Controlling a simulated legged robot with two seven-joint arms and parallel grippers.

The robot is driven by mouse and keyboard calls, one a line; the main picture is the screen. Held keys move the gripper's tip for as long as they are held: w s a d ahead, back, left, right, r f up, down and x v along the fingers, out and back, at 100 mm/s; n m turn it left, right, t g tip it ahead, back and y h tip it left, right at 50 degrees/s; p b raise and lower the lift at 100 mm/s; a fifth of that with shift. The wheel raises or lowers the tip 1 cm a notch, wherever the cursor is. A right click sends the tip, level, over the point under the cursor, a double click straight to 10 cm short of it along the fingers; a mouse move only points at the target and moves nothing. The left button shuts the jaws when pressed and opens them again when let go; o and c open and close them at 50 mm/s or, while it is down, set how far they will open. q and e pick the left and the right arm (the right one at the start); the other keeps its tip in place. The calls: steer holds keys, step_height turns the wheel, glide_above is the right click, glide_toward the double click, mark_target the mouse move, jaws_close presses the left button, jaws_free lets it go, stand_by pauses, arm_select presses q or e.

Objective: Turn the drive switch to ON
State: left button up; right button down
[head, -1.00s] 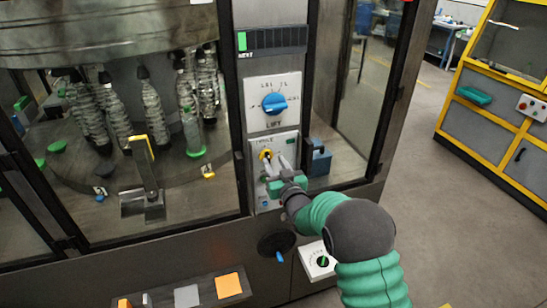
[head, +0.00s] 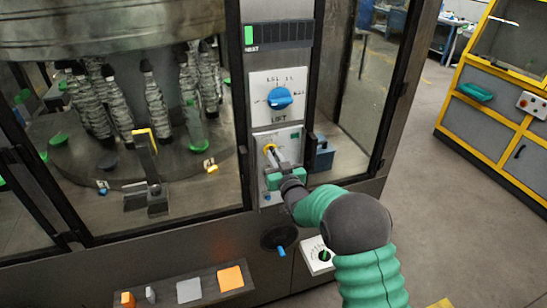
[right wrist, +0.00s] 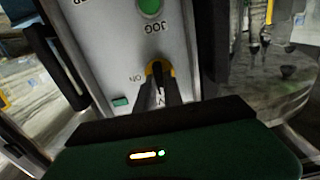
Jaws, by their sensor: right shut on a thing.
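The drive switch (head: 269,148) shows as a small yellow-collared knob on the lower white panel of the machine's front post. My right gripper (head: 274,157), with a green body, reaches up to it and is shut on it. In the right wrist view the yellow collar (right wrist: 158,66) shows just beyond the two dark fingers (right wrist: 160,92), which cover most of the knob. The letters ON and JOG are printed beside it. The knob's exact angle is hidden by the fingers. My left gripper is out of view.
A blue LIFT knob (head: 279,97) sits on the panel above. A dark handwheel (head: 279,239) and a white dial box (head: 318,256) are below. A green round button (right wrist: 150,7) shows in the wrist view.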

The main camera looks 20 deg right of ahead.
steer(key=m+b, duration=0.4)
steer(key=m, duration=0.2)
steer(key=f+m+b, duration=0.1)
steer(key=m+b, duration=0.8)
steer(key=m, duration=0.2)
steer(key=shift+d+f+m, duration=0.15)
steer(key=shift+d+m, duration=0.05)
steer(key=shift+m, duration=0.1)
stand_by(0.4)
steer(key=c, duration=1.6)
jaws_free()
steer(key=shift+s, duration=0.1)
steer(key=shift+c, duration=0.2)
steer(key=shift+o, duration=0.9)
steer(key=shift+d+r, duration=0.1)
steer(key=shift+r, duration=0.15)
